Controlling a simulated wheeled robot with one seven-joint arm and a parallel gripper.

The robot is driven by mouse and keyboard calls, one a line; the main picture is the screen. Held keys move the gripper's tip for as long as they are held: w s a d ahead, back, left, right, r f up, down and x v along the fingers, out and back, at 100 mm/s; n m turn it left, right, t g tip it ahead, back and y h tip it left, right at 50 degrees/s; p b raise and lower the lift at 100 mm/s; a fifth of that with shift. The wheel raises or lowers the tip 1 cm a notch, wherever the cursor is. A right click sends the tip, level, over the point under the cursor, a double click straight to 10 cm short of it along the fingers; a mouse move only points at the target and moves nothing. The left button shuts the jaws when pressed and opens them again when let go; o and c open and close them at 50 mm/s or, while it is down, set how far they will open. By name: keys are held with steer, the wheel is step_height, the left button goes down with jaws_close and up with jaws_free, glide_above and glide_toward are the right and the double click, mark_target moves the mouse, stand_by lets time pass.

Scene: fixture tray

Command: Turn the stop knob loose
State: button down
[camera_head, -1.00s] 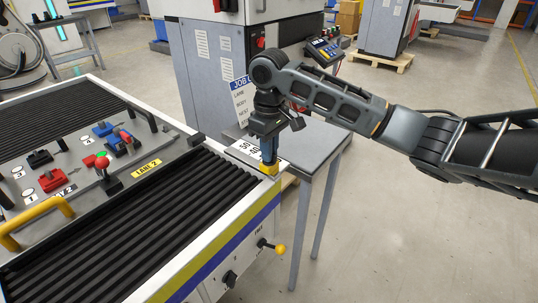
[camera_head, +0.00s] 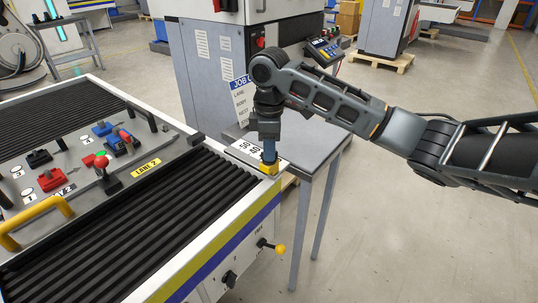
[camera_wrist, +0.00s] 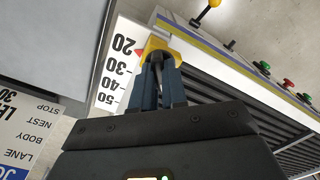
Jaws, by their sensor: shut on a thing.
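My gripper (camera_head: 269,157) points straight down at the conveyor's near right corner. In the wrist view its two blue fingers (camera_wrist: 158,80) are shut on a small dark stop knob (camera_wrist: 156,66). The knob sits at the yellow stop block (camera_wrist: 158,46), which also shows under the fingers in the head view (camera_head: 268,171). A white scale (camera_wrist: 118,66) with 20, 30, 40 and 50 lies beside the block. A red pointer (camera_wrist: 142,53) is close to the 20. In the head view the knob is hidden by the fingers.
A job card (camera_head: 243,100) stands behind the small grey table (camera_head: 316,150). The ribbed conveyor lane (camera_head: 150,215) with a "LANE 2" label lies to the left. A yellow-ended lever (camera_head: 279,249) and black knob (camera_head: 230,279) are on the front panel.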

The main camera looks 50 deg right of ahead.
steer(key=n, duration=0.4)
steer(key=shift+b, duration=0.3)
steer(key=shift+n, duration=0.4)
steer(key=n+b, duration=0.1)
steer(key=n, duration=0.3)
steer(key=shift+n, duration=0.4)
steer(key=shift+b, duration=0.3)
steer(key=c, duration=1.2)
jaws_free()
steer(key=shift+n, duration=0.3)
steer(key=shift+r, duration=0.1)
steer(key=shift+r+p, duration=2.05)
steer(key=shift+r, duration=0.4)
